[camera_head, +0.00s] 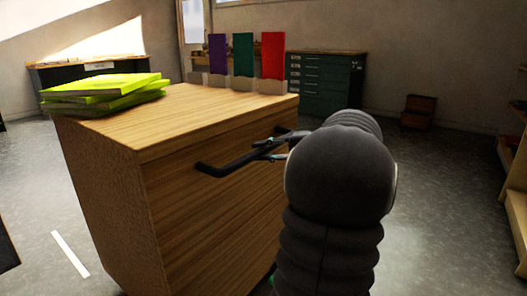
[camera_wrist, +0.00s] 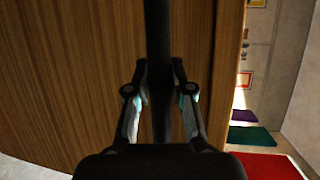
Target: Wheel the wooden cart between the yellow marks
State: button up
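The wooden cart (camera_head: 215,187) stands at left centre, a box with a wood-grain front and top. A black bar handle (camera_head: 218,169) runs along its front and crosses the wrist view vertically (camera_wrist: 158,40). My gripper (camera_head: 268,150) is at the right part of this handle. In the wrist view my gripper (camera_wrist: 160,75) has one finger on each side of the bar, with narrow gaps showing beside it. A pale stripe (camera_head: 70,253) lies on the floor left of the cart; it looks whitish, and no clearly yellow floor mark shows. My arm hides the floor at right centre.
Yellow-green books (camera_head: 105,90) lie on the cart's top left. Purple (camera_head: 217,54), green (camera_head: 243,54) and red (camera_head: 273,55) panels stand in holders at its far edge. Behind are a green drawer cabinet (camera_head: 325,85) and a brown box (camera_head: 419,111). Shelving borders the right; floor between is open.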

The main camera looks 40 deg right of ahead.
jog(key=o, duration=0.4)
jog(key=v, duration=1.2)
dwell(0.4)
